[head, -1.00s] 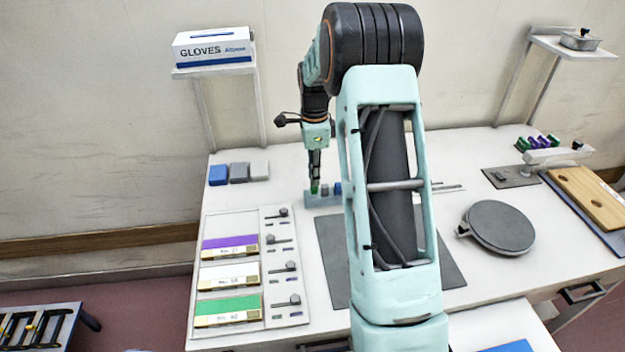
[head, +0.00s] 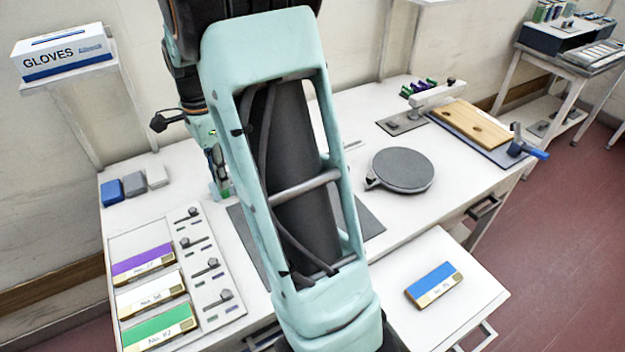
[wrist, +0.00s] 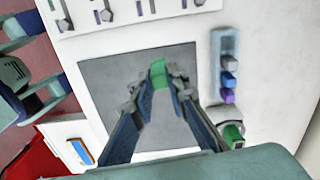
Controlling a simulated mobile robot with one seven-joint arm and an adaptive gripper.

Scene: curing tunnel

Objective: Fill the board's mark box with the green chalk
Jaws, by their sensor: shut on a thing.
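My gripper (wrist: 158,80) is shut on the green chalk (wrist: 158,68), a short green block between the fingertips, seen in the wrist view over the grey mat (wrist: 115,80). In the head view my gripper (head: 221,185) is partly hidden by my arm, with a bit of green at its tip. A wooden board (head: 472,122) with dark holes lies on a blue-grey base at the back right, away from my gripper. I cannot make out a mark box on it. A chalk holder (wrist: 223,40) with blue and purple chalks stands beside the mat.
A round grey plate (head: 402,170) stands right of my arm. A rack of purple, white and green panels (head: 160,328) is at the left. A blue panel (head: 433,279) lies on the front side table. Three small blocks (head: 134,185) sit at the back left.

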